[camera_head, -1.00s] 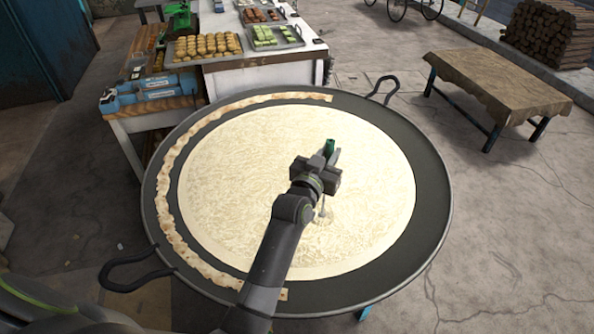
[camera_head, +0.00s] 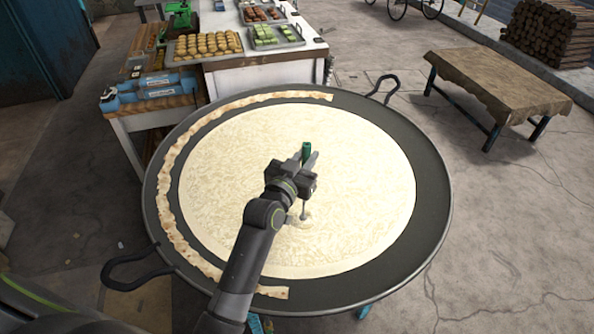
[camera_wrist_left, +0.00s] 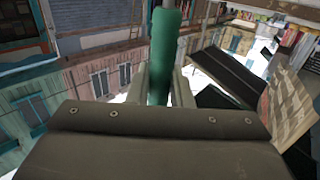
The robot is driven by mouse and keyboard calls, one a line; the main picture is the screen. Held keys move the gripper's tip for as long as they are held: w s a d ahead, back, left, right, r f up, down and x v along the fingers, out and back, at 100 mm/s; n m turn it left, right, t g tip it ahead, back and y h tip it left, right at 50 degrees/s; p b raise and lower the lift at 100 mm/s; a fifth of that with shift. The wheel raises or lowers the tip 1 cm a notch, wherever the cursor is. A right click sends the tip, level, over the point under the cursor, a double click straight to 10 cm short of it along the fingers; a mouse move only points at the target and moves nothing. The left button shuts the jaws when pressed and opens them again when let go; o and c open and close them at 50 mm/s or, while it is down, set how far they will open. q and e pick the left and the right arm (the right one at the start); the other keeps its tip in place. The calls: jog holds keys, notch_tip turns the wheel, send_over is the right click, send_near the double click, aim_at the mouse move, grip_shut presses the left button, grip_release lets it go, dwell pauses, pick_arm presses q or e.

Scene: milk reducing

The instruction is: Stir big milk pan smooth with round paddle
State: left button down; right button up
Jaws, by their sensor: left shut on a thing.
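The big round black pan (camera_head: 432,190) holds a wide pool of cream-coloured milk (camera_head: 350,170) with a grainy surface. A browned crust strip curves along the pan's left and back rim. My left gripper (camera_head: 308,164) is above the milk near the middle and is shut on the green handle (camera_head: 306,151) of the paddle. The green handle also fills the centre of the left wrist view (camera_wrist_left: 164,55), between the fingers. The paddle's thin shaft goes down into the milk, where its round end (camera_head: 303,222) shows only partly. My right gripper is not in view.
Two black loop handles (camera_head: 383,85) stick out from the pan's rim. A cloth-covered low table (camera_head: 498,82) stands at right on open floor.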

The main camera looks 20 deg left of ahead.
aim_at(305, 146)
pick_arm(q)
jog(key=shift+s+a, duration=0.1)
jog(key=shift+a, duration=0.05)
jog(key=shift+r, duration=0.1)
jog(key=shift+r+p, duration=0.85)
jog(key=shift+r, duration=3.5)
jog(key=shift+r, duration=1.75)
jog(key=shift+f, duration=0.1)
